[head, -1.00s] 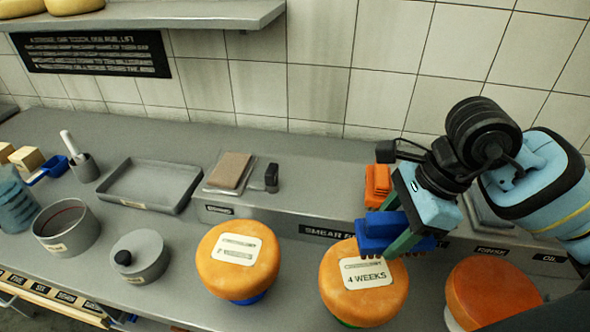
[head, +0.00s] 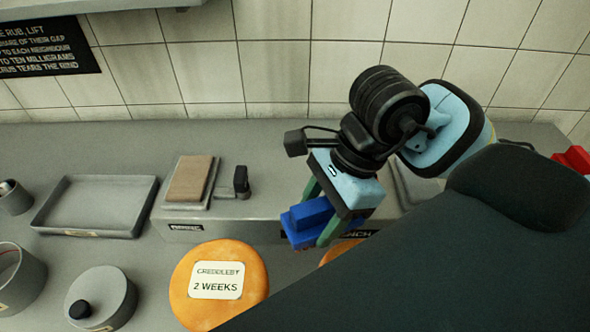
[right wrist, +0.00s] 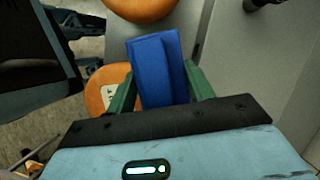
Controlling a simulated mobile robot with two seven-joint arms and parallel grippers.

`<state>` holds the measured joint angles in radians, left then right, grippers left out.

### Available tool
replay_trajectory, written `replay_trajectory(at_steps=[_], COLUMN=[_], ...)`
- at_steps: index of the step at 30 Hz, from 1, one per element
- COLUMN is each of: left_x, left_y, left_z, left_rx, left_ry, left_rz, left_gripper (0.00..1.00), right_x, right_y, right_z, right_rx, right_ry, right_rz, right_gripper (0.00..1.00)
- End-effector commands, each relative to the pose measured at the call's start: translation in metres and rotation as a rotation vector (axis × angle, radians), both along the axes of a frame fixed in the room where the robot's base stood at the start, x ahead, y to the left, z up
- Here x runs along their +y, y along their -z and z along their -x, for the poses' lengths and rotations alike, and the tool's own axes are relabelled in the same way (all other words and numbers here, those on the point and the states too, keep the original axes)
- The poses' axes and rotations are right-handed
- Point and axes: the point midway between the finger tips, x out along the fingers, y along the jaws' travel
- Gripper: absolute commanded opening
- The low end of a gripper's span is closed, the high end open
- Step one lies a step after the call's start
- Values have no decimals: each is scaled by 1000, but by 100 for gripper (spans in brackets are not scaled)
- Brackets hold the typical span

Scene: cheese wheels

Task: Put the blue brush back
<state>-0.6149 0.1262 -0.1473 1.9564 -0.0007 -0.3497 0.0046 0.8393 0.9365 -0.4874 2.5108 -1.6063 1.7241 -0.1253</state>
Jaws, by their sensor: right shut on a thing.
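The blue brush (head: 308,216) is held in my right gripper (head: 318,218), which is shut on it. In the head view it hangs in front of the raised grey ledge (head: 205,232), above and to the right of the "2 weeks" cheese. The right wrist view also shows the brush (right wrist: 158,70) between the green fingers. Its bristles cannot be made out. The ledge's label is mostly hidden behind the gripper and arm.
The "2 weeks" cheese wheel (head: 218,310) stands in front of the ledge. Part of another orange cheese (head: 342,251) shows behind my arm. A brown block (head: 190,180) on a plate, a grey tray (head: 60,227) and a lidded pot (head: 100,300) stand left. A red object (head: 573,160) is far right.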

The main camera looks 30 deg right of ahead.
Motion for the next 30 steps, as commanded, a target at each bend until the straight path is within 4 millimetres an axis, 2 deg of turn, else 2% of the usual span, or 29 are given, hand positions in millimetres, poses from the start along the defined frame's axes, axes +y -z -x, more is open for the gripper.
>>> replay_trajectory(at_steps=[1,4,6,10,21,25,30], left_x=[-1,-4,-7,-8,-7,-5,-4], left_y=[21,37,27,20,13,13,14], left_z=[18,32,25,19,12,12,13], left_rx=[52,93,72,54,36,36,37], left_ry=[-1,-5,-9,-11,-7,-4,-1], left_rz=[2,10,17,21,16,13,9], left_gripper=[74,74,74,74,74,74,74], right_x=[-2,-5,-12,-22,-47,-51,-53], right_y=[13,15,10,8,14,16,17], right_z=[-7,-16,-30,-57,-125,-135,-138], right_rx=[20,14,11,4,0,1,1], right_ry=[1,0,5,5,1,0,-1], right_rz=[-2,-2,-1,-3,-1,-1,0], right_gripper=[28,28,28,28,28,28,28])
